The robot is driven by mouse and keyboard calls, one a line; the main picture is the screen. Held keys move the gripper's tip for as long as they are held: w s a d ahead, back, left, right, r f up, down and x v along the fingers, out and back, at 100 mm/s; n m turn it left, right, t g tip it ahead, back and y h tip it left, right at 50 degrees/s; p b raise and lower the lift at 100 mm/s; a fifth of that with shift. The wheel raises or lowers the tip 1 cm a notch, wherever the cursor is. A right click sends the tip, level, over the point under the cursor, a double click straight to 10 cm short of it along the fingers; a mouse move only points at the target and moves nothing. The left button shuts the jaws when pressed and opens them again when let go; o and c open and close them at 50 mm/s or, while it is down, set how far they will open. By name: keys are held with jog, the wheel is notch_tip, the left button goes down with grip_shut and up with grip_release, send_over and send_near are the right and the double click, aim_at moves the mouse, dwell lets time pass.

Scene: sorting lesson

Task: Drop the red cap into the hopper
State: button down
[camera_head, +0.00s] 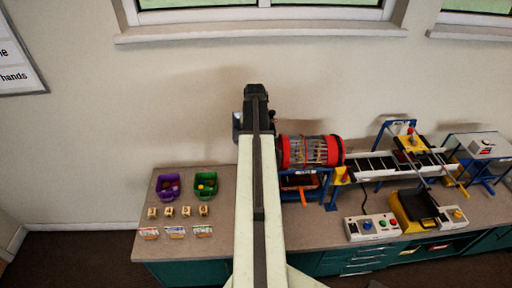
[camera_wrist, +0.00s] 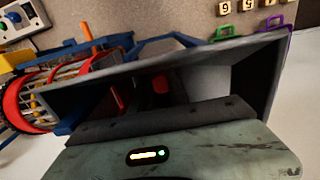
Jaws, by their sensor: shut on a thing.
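The hopper (camera_wrist: 262,72) is a grey, open-topped box with sloping walls and fills the middle of the wrist view. My gripper (camera_wrist: 158,92) reaches down inside its rim. A small red piece, the red cap (camera_wrist: 160,84), shows between the dark fingers. The gripper is shut on it, though the fingertips are in shadow and their contact with the cap is hard to see. In the head view my arm covers the hopper and the cap.
A caged drum with red end rings (camera_head: 310,151) lies right of my arm, with a conveyor (camera_head: 385,165) beyond it. A purple bin (camera_head: 168,186) and a green bin (camera_head: 206,183) stand left on the bench (camera_head: 222,215), with numbered blocks in front. A control box (camera_head: 372,228) sits near the front edge.

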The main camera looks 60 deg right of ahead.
jog(key=shift+f+b, duration=0.25)
jog(key=shift+b, duration=0.1)
jog(key=shift+s+f, duration=0.1)
jog(key=shift+f, duration=0.1)
jog(key=shift+a+b, duration=0.1)
jog(key=shift+b, duration=0.2)
jog(key=c, duration=1.5)
grip_release()
jog(key=shift+c, duration=0.2)
notch_tip(320, 180, up, 13)
jog(key=p, duration=1.3)
